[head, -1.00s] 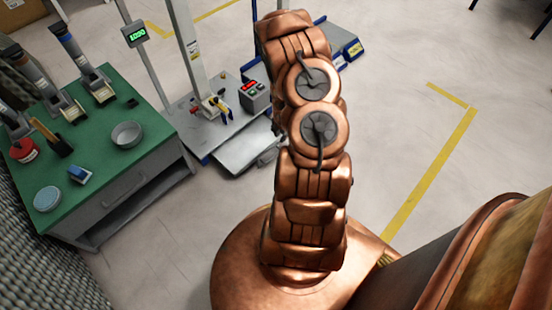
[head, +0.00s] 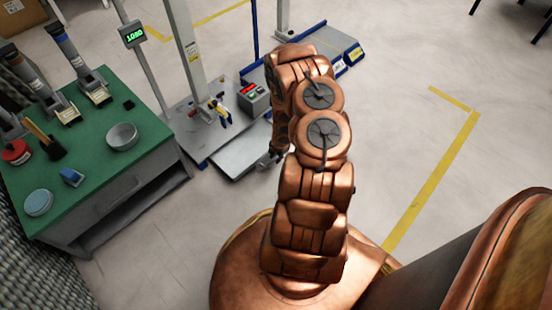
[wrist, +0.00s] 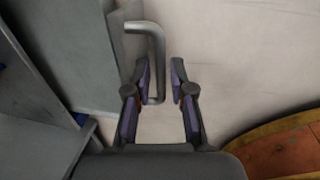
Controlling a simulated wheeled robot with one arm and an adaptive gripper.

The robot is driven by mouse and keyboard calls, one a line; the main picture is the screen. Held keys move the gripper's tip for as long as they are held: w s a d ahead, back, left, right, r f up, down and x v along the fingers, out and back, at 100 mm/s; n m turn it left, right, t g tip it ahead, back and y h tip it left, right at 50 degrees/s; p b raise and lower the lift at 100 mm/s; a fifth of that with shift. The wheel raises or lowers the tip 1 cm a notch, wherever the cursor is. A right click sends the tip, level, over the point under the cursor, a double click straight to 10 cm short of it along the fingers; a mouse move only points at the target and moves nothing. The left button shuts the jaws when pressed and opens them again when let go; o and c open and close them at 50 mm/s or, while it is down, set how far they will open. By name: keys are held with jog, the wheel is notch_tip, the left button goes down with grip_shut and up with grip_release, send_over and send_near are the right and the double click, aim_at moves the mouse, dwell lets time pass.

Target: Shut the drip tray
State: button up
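The drip tray (head: 240,152) is a flat grey tray standing out from the front of the test stand's base, low near the floor. In the wrist view the tray (wrist: 72,45) fills the left side, and its grey bar handle (wrist: 157,50) sticks out to the right. My gripper (wrist: 161,78) is open, with the handle's outer bar between its fingers, closer to the left finger. I cannot tell whether that finger touches it. In the head view my gripper (head: 272,158) shows at the tray's right end, partly hidden by my arm.
A green-topped bench (head: 95,150) with tools and a round dish (head: 122,136) stands at left. The floor at right is clear, with yellow lines (head: 430,185).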

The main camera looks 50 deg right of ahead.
jog(key=shift+f, duration=0.2)
jog(key=shift+c, duration=0.2)
grip_shut()
